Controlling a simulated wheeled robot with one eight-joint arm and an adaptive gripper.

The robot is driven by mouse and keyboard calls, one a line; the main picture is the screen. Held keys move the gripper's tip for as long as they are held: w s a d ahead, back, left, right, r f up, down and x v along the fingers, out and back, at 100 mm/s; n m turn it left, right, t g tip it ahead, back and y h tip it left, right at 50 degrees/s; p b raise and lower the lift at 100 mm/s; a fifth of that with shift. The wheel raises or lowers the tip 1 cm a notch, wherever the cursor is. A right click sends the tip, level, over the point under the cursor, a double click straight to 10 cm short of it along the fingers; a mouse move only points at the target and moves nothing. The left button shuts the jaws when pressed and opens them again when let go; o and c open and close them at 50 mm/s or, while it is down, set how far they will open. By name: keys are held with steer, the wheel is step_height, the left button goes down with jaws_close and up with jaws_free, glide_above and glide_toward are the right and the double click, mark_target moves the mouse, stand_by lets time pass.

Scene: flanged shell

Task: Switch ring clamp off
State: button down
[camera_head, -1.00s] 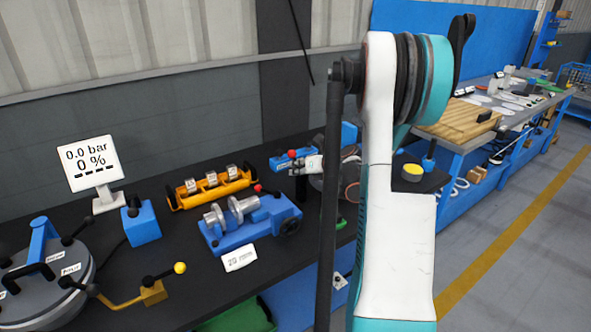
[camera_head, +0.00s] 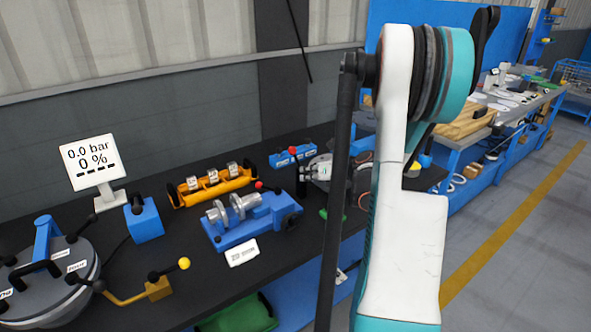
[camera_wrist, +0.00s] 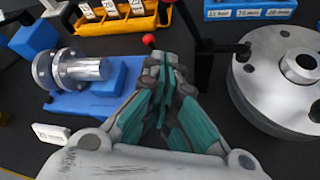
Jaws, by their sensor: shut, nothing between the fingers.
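My gripper (camera_wrist: 165,68) is shut and empty in the wrist view, its teal fingers together. Just beyond the tips is a red ball knob (camera_wrist: 149,39), at the right end of a blue fixture (camera_wrist: 115,100) holding a silver flanged spool (camera_wrist: 82,69). The fixture also shows in the head view (camera_head: 240,232), with its red knob (camera_head: 258,185). To the right stands a black post (camera_wrist: 203,55), next to a silver flanged disc (camera_wrist: 270,80). Another red knob (camera_head: 292,151) shows near the post in the head view. I cannot tell which part is the ring clamp.
An orange rack (camera_head: 215,190) stands behind the blue fixture. A round lidded vessel (camera_head: 45,275), a yellow-knobbed lever (camera_head: 183,264) and a display reading 0.0 bar, 0 % (camera_head: 90,160) are at left. My arm hides part of the bench at right.

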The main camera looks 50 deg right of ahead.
steer(key=shift+s+d+r+p, duration=0.15)
steer(key=shift+s+r, duration=0.05)
steer(key=shift+s, duration=0.65)
steer(key=shift+s+d+r+p, duration=0.15)
steer(key=shift+s, duration=0.65)
steer(key=shift+a, duration=0.1)
